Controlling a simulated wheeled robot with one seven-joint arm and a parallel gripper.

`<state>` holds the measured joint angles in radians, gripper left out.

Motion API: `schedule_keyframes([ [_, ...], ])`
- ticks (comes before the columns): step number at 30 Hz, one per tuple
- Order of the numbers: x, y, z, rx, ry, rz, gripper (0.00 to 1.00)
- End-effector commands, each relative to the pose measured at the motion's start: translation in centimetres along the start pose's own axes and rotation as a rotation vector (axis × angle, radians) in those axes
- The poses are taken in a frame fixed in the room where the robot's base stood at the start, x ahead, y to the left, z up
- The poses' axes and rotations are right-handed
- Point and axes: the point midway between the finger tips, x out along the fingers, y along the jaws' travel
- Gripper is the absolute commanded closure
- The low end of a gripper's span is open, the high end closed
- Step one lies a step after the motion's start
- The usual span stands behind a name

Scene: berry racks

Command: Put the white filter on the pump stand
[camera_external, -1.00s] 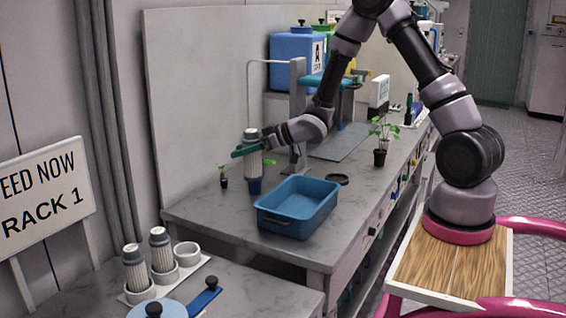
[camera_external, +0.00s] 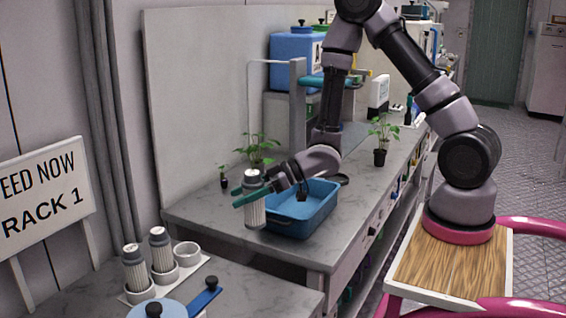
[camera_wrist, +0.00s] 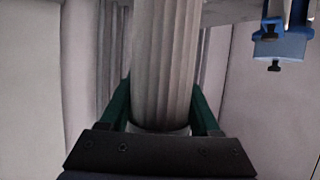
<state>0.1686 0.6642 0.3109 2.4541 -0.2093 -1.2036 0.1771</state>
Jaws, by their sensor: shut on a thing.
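My gripper (camera_external: 245,197) is shut around a ribbed white filter (camera_external: 255,214) with a grey cap, held upright at the left end of the blue tub. The wrist view shows its ribbed body (camera_wrist: 165,60) between my green fingers. Whether its foot touches the bench is unclear. On the near table, a white holder (camera_external: 205,266) has several round cups; two similar filters (camera_external: 134,270) (camera_external: 161,252) stand in it and the right cup (camera_external: 187,252) is empty. I cannot tell for sure which thing is the pump stand.
The blue tub (camera_external: 285,225) stands at the bench front, right beside the held filter. Potted plants (camera_external: 258,148) (camera_external: 380,150) stand behind and right of it. A blue round thing with a black knob (camera_external: 157,312) and a blue-handled part (camera_external: 207,295) lie near the holder.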

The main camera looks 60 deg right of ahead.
Motion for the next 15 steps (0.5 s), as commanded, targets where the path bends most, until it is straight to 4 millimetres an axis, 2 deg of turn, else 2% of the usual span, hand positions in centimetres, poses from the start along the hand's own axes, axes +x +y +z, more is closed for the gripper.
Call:
schedule_keyframes([
  [1,0.8,-2.6,1.1,-0.011,-0.002,-0.049,0.94],
  [3,1.5,-5.6,2.0,-0.033,0.004,-0.104,0.94],
  [6,2.1,-9.0,3.2,-0.058,0.011,-0.165,0.94],
  [10,2.4,-11.8,4.0,-0.078,0.021,-0.213,0.94],
  [15,3.0,-13.0,5.7,-0.084,0.024,-0.236,0.94],
])
